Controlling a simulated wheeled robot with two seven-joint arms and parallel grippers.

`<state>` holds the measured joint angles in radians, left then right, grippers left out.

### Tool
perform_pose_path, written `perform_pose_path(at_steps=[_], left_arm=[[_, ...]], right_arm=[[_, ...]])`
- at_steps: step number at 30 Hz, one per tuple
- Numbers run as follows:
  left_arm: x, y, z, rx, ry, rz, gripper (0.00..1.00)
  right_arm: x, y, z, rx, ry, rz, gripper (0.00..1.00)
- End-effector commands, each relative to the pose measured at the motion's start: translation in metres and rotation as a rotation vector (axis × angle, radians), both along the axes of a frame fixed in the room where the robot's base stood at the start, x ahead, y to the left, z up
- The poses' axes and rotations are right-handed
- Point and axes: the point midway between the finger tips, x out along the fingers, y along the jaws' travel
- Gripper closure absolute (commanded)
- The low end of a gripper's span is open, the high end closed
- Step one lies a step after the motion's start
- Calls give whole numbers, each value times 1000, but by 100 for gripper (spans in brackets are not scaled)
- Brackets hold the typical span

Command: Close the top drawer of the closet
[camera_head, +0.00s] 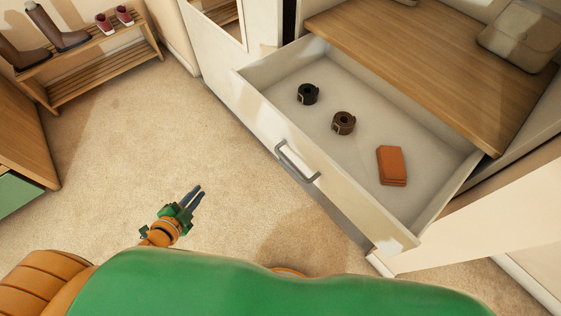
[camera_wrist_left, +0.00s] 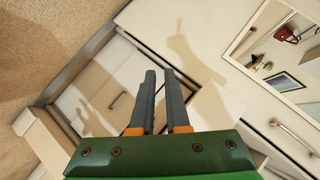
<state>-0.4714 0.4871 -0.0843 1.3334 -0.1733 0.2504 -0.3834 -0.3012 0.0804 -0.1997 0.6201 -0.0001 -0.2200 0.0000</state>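The top drawer (camera_head: 335,185) of the white closet is pulled far open in the head view. Its front panel carries a grey bar handle (camera_head: 297,162). Inside lie a black rolled item (camera_head: 307,94), a brown rolled item (camera_head: 343,123) and an orange-brown wallet-like item (camera_head: 391,166). My left gripper (camera_head: 198,190) is left of the drawer front, apart from it, over the carpet. Its two grey fingers (camera_wrist_left: 162,95) also show in the left wrist view, with a narrow empty gap between them. My right gripper is not in view.
A wooden closet shelf (camera_head: 430,60) holds a folded item at the back right. A wooden shoe rack (camera_head: 105,68) with boots and red shoes stands at the upper left. A wooden cabinet (camera_head: 22,140) is at the left edge. Carpet between is clear.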

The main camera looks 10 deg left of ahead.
Motion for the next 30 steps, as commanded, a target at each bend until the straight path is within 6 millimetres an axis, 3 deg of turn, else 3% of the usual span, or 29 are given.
perform_pose_path(at_steps=[1, 3, 6, 9, 30], left_arm=[[22, -15, 4, 92, -175, -178, 100], [33, -50, 53, 206, -408, -418, 100], [25, -91, 99, 297, -630, -644, 100], [18, -110, 121, 327, -719, -728, 100], [114, -196, 127, 325, -721, -725, 100]], right_arm=[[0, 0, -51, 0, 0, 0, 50], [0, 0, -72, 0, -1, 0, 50], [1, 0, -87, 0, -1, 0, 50], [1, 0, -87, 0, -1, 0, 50], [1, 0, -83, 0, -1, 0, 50]])
